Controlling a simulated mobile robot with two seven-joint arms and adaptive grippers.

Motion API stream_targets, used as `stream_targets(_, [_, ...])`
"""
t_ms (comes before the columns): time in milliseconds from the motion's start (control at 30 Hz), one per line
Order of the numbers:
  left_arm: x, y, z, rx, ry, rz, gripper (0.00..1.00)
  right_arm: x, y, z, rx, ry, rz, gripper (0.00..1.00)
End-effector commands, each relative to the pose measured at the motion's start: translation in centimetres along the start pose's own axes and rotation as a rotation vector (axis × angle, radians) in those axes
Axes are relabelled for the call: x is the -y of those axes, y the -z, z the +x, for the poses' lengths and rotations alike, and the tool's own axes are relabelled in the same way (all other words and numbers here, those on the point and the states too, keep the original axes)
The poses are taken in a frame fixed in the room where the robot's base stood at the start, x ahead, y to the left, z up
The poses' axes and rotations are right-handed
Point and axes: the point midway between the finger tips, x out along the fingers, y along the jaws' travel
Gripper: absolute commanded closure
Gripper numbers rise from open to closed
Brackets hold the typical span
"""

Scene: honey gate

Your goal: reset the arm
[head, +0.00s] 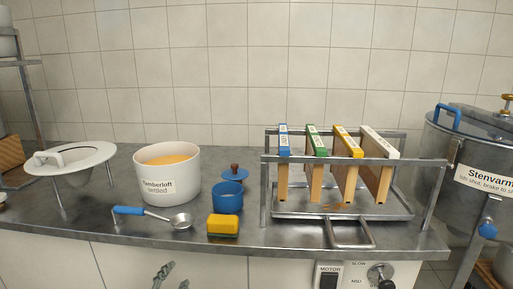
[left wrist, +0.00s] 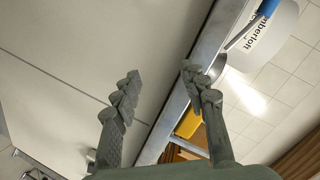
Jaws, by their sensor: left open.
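My left gripper (head: 171,276) shows at the bottom of the head view, in front of the counter's cabinet front and below the counter edge. Only its fingertips are in that view. In the left wrist view the two fingers of my left gripper (left wrist: 160,78) stand apart with nothing between them. The view there is tilted, with the pale cabinet front behind the fingers. My right gripper is in neither view.
The metal counter (head: 110,215) holds a white labelled pot (head: 184,185), a blue-handled ladle (head: 150,213), a blue cup (head: 228,198), a yellow sponge (head: 223,226) and a rack of frames (head: 390,206). A white strainer (head: 85,157) stands left. A steel drum (head: 450,150) stands right.

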Motion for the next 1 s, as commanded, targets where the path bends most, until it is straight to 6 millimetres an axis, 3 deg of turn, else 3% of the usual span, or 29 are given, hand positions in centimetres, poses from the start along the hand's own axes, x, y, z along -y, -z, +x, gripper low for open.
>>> stream_targets(33, [-2.4,-3.2,-1.1,0.101,-0.055,-0.089,0.57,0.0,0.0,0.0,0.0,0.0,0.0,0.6])
stream_targets(200, [-9.8,-12.2,-6.4,0.422,-0.216,-0.347,0.57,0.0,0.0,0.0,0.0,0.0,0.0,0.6])
stream_targets(400, [-16.1,-18.0,-13.2,0.695,-0.35,-0.542,0.57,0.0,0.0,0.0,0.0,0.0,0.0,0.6])
stream_targets(700, [-22.1,-21.6,-21.7,0.971,-0.485,-0.719,0.57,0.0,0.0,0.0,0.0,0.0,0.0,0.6])
stream_targets(1000, [-21.9,-21.6,-21.5,0.966,-0.482,-0.716,0.57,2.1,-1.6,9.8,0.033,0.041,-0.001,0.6])
